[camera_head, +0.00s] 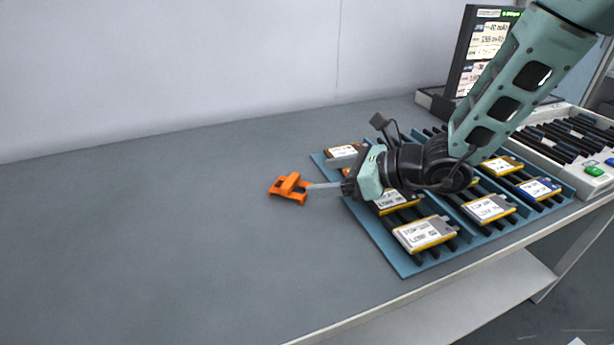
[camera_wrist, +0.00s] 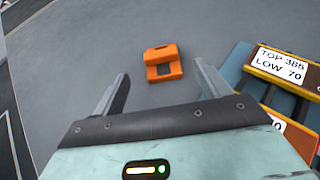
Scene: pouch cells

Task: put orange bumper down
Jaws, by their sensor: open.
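The orange bumper (camera_head: 290,188) rests on the grey table just left of the blue tray of pouch cells. It also shows in the wrist view (camera_wrist: 163,62), beyond the fingertips and between their lines. My gripper (camera_head: 325,187) reaches in from the right, low over the table, with its fingers pointing at the bumper. In the wrist view my gripper (camera_wrist: 162,82) has its two fingers wide apart with nothing between them, and the bumper is apart from both. In the head view the fingertips come close to the bumper; whether they touch cannot be told there.
A blue tray (camera_head: 398,262) with black rails holds several pouch cells under my arm. A white tester with black slots (camera_head: 562,150) and a monitor (camera_head: 487,45) stand at the right. The table's left side (camera_head: 140,230) is clear, and its front edge runs along the bottom.

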